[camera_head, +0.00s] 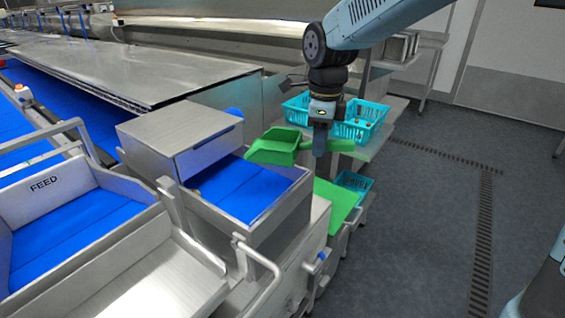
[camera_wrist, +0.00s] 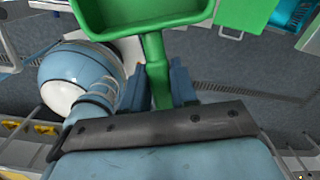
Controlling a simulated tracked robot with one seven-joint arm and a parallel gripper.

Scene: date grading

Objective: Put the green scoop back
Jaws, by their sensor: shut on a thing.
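The green scoop (camera_head: 275,147) is held in the air by my gripper (camera_head: 321,144), above the end of the metal machine with the blue belt. Its pan points left and its handle runs right through my jaws. In the wrist view the scoop's pan (camera_wrist: 145,12) fills the top, and its handle (camera_wrist: 156,70) lies between the two fingers of my gripper (camera_wrist: 156,84), which are shut on it. The pan looks empty in the head view. A flat green surface (camera_head: 338,200) lies below and to the right of the scoop; it also shows in the wrist view (camera_wrist: 247,14).
Turquoise baskets (camera_head: 362,122) with a few small items stand on a shelf behind my gripper. Another turquoise basket (camera_head: 354,182) sits lower. A blue-belted metal machine (camera_head: 305,190) stands at the left, with a feed hopper (camera_head: 48,195) nearer. Open grey floor (camera_head: 425,210) lies to the right.

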